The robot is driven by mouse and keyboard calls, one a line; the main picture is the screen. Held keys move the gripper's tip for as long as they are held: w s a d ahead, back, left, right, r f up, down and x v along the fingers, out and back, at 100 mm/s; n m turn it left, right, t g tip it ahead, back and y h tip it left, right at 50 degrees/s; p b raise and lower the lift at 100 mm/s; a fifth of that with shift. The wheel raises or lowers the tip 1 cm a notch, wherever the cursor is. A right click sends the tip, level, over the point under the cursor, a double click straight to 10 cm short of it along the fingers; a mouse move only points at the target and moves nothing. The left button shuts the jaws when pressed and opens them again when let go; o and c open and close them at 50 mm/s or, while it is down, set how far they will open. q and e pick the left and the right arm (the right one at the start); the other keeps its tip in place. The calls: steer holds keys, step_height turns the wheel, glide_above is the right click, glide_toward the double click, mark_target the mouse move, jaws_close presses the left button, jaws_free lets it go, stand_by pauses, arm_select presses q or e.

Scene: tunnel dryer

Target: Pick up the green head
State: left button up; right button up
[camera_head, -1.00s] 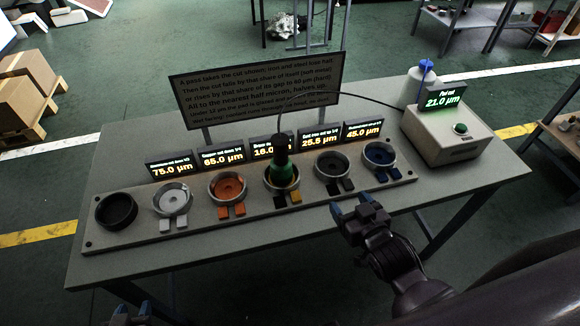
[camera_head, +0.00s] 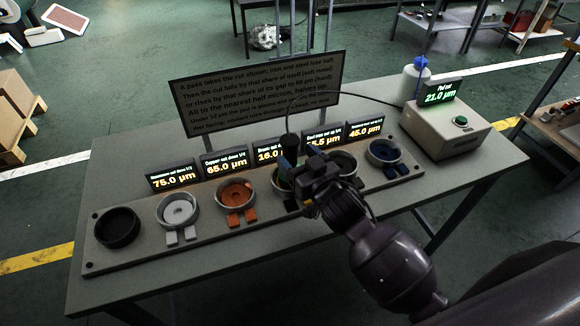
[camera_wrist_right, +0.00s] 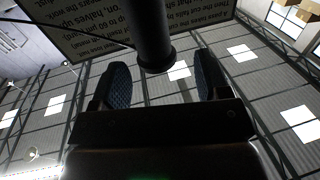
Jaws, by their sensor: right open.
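The green head's dark upright handle (camera_head: 291,148) rises above the fourth cup from the left. Its green part is mostly hidden behind my right gripper. My right gripper (camera_head: 299,166) is open at this cup. In the right wrist view the dark handle (camera_wrist_right: 153,38) stands between and just beyond the open blue-padded fingers (camera_wrist_right: 162,82); I cannot tell whether they touch it. My left gripper is out of view.
A grey rack (camera_head: 135,255) holds a row of cups, including black, white, orange (camera_head: 236,194) and blue (camera_head: 384,152) ones. Number displays and a sign (camera_head: 255,95) stand behind. A cream box (camera_head: 450,130) with a green button sits at the right, with a cable arching toward the head.

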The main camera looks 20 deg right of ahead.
mark_target(294, 149)
steer(key=x, duration=0.3)
steer(key=shift+w+d+r, duration=0.1)
steer(key=shift+w+d, duration=0.15)
steer(key=shift+w, duration=0.1)
steer(key=shift+w+a, duration=0.2)
steer(key=shift+w, duration=0.45)
jaws_close()
steer(key=shift+r, duration=0.1)
